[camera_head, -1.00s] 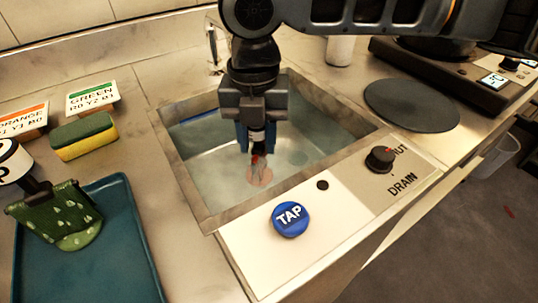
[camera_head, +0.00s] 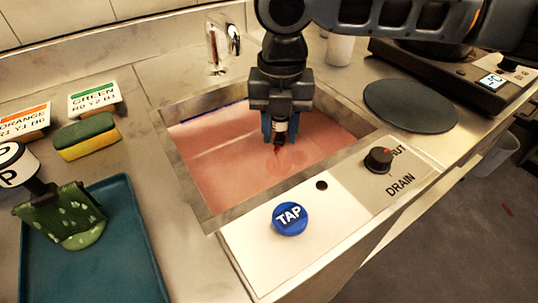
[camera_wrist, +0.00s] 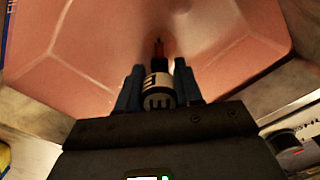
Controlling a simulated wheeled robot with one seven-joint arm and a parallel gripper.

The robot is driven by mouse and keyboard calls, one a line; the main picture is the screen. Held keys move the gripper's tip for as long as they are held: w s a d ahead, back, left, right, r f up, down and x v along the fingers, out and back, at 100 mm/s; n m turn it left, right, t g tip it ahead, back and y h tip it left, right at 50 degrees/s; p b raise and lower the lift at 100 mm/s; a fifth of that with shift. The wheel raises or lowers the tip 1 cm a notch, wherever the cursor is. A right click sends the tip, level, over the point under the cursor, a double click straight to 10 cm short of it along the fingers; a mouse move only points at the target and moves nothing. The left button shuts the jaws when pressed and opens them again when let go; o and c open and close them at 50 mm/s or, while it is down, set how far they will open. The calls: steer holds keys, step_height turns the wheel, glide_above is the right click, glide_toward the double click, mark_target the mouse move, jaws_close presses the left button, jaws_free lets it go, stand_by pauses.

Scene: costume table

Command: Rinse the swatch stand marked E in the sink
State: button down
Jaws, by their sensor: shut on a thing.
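My gripper (camera_head: 281,128) is over the sink (camera_head: 197,208) and shut on the swatch stand marked E. In the wrist view the stand (camera_wrist: 158,92) shows a white round top with a black E between my fingers. Its dark reddish lower part points down into the sink. The water (camera_head: 235,165) in the sink is pinkish red, with a slightly darker patch below the stand. How deep the stand's lower end reaches is hard to tell.
A blue TAP button (camera_head: 290,219) and a black DRAIN knob (camera_head: 379,160) are on the front panel. The faucet (camera_head: 214,50) stands behind. At left are a sponge (camera_head: 86,137), a blue tray (camera_head: 120,250) with a green swatch stand marked P (camera_head: 60,220), and label cards (camera_head: 95,98).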

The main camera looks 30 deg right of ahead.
steer(key=a+p, duration=0.1)
steer(key=a, duration=0.3)
steer(key=shift+a, duration=0.25)
stand_by(0.5)
steer(key=shift+d+p, duration=0.4)
steer(key=shift+d, duration=1.85)
steer(key=shift+r, duration=0.1)
step_height(320, 180, up, 15)
steer(key=p, duration=1.2)
